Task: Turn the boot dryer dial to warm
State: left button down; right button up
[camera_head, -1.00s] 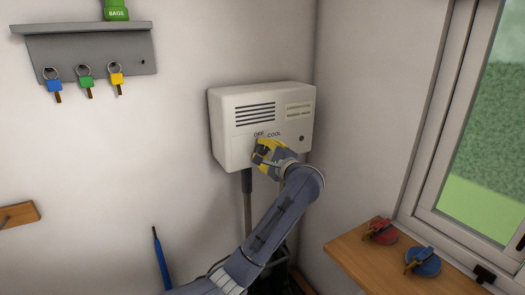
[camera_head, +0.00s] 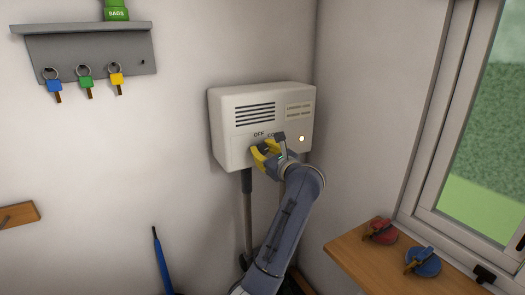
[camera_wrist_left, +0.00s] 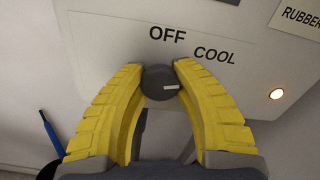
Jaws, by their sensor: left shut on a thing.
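The boot dryer (camera_head: 228,148) is a white box on the wall, marked OFF and COOL above its dial. My left gripper (camera_head: 268,152), with yellow fingers, is at its front and hides the dial in the head view. In the left wrist view the dark grey round dial (camera_wrist_left: 160,83) sits between the fingertips, which are shut on it. Its white mark points right, past the direction of COOL. No warm label can be seen; the right-hand finger covers the panel there. A small indicator light (camera_head: 302,138) on the dryer glows. My right gripper is out of view.
A grey shelf (camera_head: 95,45) with key hooks and a green BAGS item (camera_head: 116,12) is at upper left. A wooden ledge (camera_head: 360,262) with a red (camera_head: 380,231) and a blue item (camera_head: 423,262) lies below the window. A blue rod (camera_head: 161,262) stands at lower left.

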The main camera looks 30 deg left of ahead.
pick_arm(q)
jog(key=m, duration=0.4)
jog(key=shift+f+m, duration=0.1)
jog(key=shift+m, duration=0.2)
jog(key=m, duration=0.4)
jog(key=shift+m, duration=0.4)
jog(key=c, duration=0.9)
grip_release()
jog(key=shift+o, duration=0.2)
jog(key=shift+d, duration=0.1)
jog(key=v, duration=0.7)
jog(key=shift+s, duration=0.15)
jog(key=shift+d, duration=0.1)
